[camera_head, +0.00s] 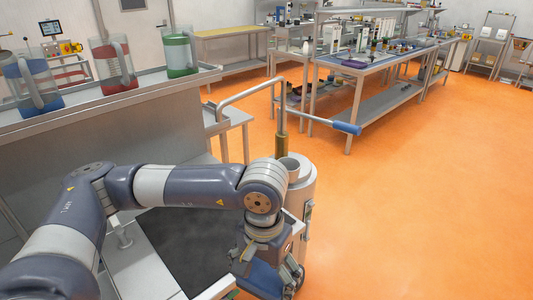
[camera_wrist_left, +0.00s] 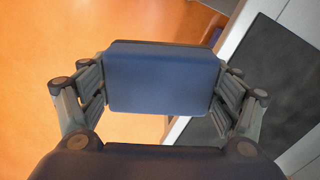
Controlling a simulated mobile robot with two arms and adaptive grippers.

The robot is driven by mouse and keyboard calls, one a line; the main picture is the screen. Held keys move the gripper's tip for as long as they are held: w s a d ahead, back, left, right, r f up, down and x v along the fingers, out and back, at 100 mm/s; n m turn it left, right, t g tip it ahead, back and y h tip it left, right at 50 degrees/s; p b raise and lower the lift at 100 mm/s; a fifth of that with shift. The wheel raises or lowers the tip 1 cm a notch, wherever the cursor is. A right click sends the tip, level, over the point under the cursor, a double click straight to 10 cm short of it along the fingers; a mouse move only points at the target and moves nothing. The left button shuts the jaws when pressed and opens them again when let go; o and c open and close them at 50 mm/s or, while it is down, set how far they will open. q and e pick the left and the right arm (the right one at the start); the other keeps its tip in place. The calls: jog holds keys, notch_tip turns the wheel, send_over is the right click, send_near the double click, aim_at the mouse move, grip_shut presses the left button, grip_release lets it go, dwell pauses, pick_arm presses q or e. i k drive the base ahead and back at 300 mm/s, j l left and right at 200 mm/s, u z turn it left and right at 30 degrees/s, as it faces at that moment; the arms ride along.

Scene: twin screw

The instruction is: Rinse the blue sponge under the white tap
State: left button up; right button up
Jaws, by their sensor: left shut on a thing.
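My left gripper (camera_wrist_left: 160,95) is shut on the blue sponge (camera_wrist_left: 162,77), a flat, rounded block that fills the space between the fingers in the left wrist view. In the head view my left arm reaches across from the left and bends down. The gripper (camera_head: 268,278) hangs low there, at the right edge of the dark-floored, pale-rimmed counter area, and is partly hidden by the wrist. I cannot make out a white tap for certain in either view. My right gripper is not in view.
A dark surface (camera_head: 185,245) with a pale rim lies under my arm. A grey metal cylinder (camera_head: 300,190) stands beside the wrist. Several coloured jugs stand on the left ledge (camera_head: 150,95). Orange floor at right is clear.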

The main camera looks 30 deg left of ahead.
aim_at(120, 232)
jog(key=u, duration=2.1)
